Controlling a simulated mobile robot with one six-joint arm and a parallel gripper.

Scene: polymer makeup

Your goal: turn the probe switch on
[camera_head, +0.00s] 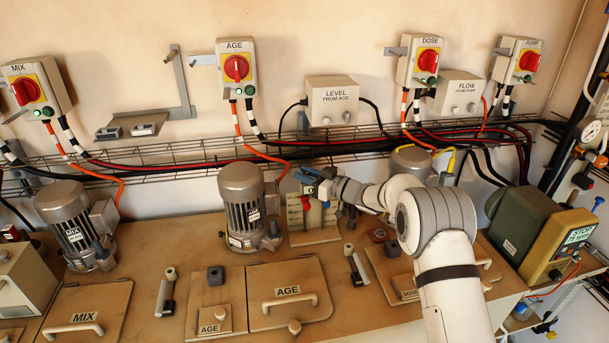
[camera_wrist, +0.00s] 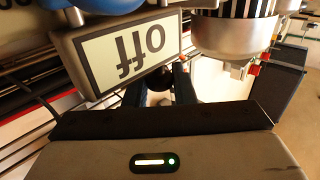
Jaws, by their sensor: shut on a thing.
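In the wrist view, a grey box with a pale display (camera_wrist: 125,58) reads OFF, upside down in the picture. I take it to be the probe with its switch. A dark round knob (camera_wrist: 158,74) sits just below the display, between the fingers of my gripper (camera_wrist: 158,88). The gripper is shut on this knob; the fingers partly hide it. In the head view, my gripper (camera_head: 322,187) is at the wooden rack (camera_head: 312,235), right of the AGE motor.
The AGE motor (camera_head: 243,205) stands close on the left. A wire cable tray (camera_head: 190,155) runs along the wall behind, under the LEVEL box (camera_head: 331,100). My arm hides part of the bench on the right. The AGE hatch (camera_head: 275,285) lies in front.

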